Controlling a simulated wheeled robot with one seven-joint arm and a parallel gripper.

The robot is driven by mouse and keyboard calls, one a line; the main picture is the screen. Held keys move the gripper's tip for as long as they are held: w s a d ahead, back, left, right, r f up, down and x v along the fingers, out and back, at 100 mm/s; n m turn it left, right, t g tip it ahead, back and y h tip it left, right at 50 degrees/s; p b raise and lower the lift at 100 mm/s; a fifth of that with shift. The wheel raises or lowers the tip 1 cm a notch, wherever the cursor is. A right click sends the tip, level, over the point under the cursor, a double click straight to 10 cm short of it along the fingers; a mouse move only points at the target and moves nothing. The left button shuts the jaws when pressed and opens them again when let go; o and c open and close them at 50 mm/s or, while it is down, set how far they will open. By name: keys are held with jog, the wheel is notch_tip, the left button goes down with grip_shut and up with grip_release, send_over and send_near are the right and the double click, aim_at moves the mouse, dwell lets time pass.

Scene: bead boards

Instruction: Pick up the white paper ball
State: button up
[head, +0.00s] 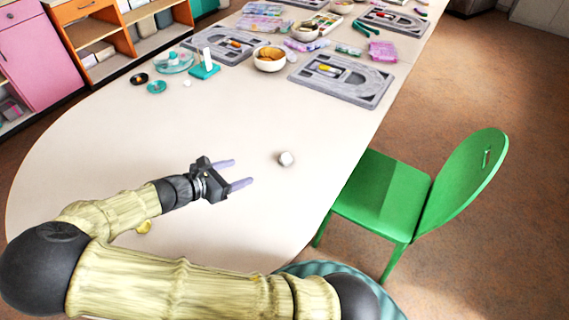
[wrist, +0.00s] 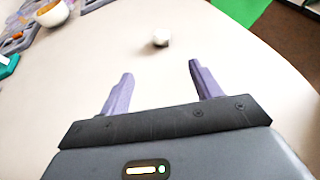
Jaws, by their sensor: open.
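The white paper ball (head: 286,159) is small and rests on the bare table top, right of my gripper in the head view. My gripper (head: 240,173) is open and empty, with its two purple fingers pointing toward the ball. In the wrist view the ball (wrist: 161,38) lies ahead of the fingertips, roughly midway between their lines. The gripper (wrist: 164,72) is apart from the ball and touches nothing that I can see.
The pale table (head: 130,130) is clear around the ball. Grey bead boards (head: 368,92) and a bowl of beads (head: 269,66) stand farther back. A green chair (head: 385,200) stands at the table's right edge.

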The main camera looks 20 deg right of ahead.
jog(key=shift+d, duration=0.15)
jog(key=b, duration=0.2)
send_near(281, 161)
jog(key=x, duration=0.5)
jog(key=shift+w+r, duration=0.1)
jog(key=shift+r, duration=0.2)
jog(key=x, duration=0.5)
jog(key=shift+d+f+b, duration=0.1)
jog(key=shift+f+b, duration=0.15)
jog(key=shift+b, duration=0.05)
jog(key=shift+c, duration=0.2)
jog(key=c, duration=1)
jog(key=shift+c, duration=0.3)
